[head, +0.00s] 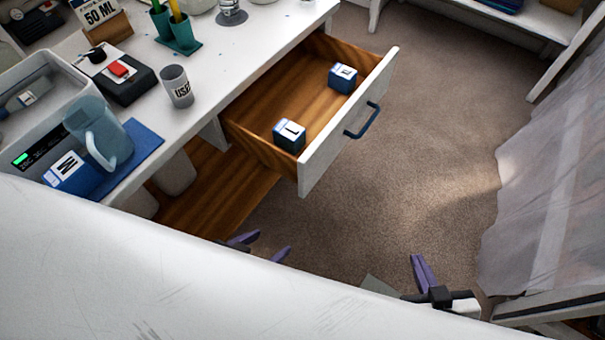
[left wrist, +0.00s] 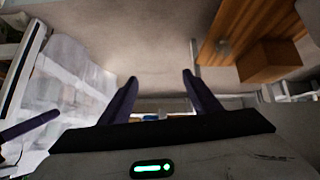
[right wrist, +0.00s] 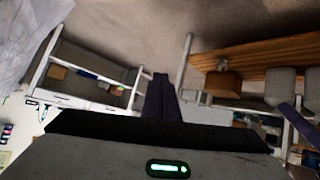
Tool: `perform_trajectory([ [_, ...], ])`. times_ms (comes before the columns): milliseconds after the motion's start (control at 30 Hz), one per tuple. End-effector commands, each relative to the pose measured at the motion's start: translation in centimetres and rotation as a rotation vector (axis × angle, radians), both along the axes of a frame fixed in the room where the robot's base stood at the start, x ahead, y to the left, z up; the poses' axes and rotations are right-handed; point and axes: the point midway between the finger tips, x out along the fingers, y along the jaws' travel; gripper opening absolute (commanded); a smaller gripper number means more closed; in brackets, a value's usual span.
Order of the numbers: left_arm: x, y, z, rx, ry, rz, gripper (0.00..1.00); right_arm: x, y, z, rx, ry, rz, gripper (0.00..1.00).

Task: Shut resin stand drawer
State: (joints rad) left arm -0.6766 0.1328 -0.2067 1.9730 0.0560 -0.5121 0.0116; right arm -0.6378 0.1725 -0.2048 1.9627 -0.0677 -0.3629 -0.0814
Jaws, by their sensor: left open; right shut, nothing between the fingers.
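The resin stand (head: 222,62) is a white-topped bench at the upper left of the head view. Its drawer (head: 347,130) is pulled well out, with a white front, wooden inside and blue bar handle (head: 362,120). Two blue boxes with white tops lie in it, one marked L (head: 289,136), the other (head: 342,78) near the front's far end. My left gripper (head: 262,247) is open and empty, below the drawer in the picture; its fingers also show in the left wrist view (left wrist: 160,80). My right gripper (head: 423,272) is shut and empty, lower right, apart from the handle.
On the stand are a grey cup (head: 176,86), a blue jug (head: 100,135) on a blue mat (head: 140,142) and a black device (head: 120,80). Carpet (head: 425,140) is clear before the drawer. A translucent curtain (head: 550,180) hangs at right; a white shelf (head: 500,20) stands behind.

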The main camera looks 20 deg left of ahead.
Motion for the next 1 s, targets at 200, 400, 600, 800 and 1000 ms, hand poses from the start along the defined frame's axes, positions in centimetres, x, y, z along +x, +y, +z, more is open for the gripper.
perform_trajectory([
  [200, 1.9, -2.1, -6.6, -0.040, 0.015, -0.040, 0.57, 10.5, 0.5, 6.4, -0.657, -0.734, 0.396, 0.00],
  [400, 2.6, -3.9, -10.6, -0.078, 0.039, -0.089, 0.57, 10.0, 6.8, 11.5, -1.403, -1.453, 0.727, 0.00],
  [600, 2.5, -5.4, -12.8, -0.103, 0.059, -0.139, 0.57, 6.1, 10.7, 9.1, -1.983, -1.959, 0.932, 0.00],
  [800, 2.3, -5.9, -13.1, -0.111, 0.069, -0.163, 0.57, 4.6, 11.5, 6.8, 2.050, 1.995, -0.939, 0.00],
  [1000, 2.2, -5.9, -12.9, -0.107, 0.075, -0.165, 0.57, 5.1, 13.4, 7.0, 2.030, 1.975, -0.924, 0.00],
])
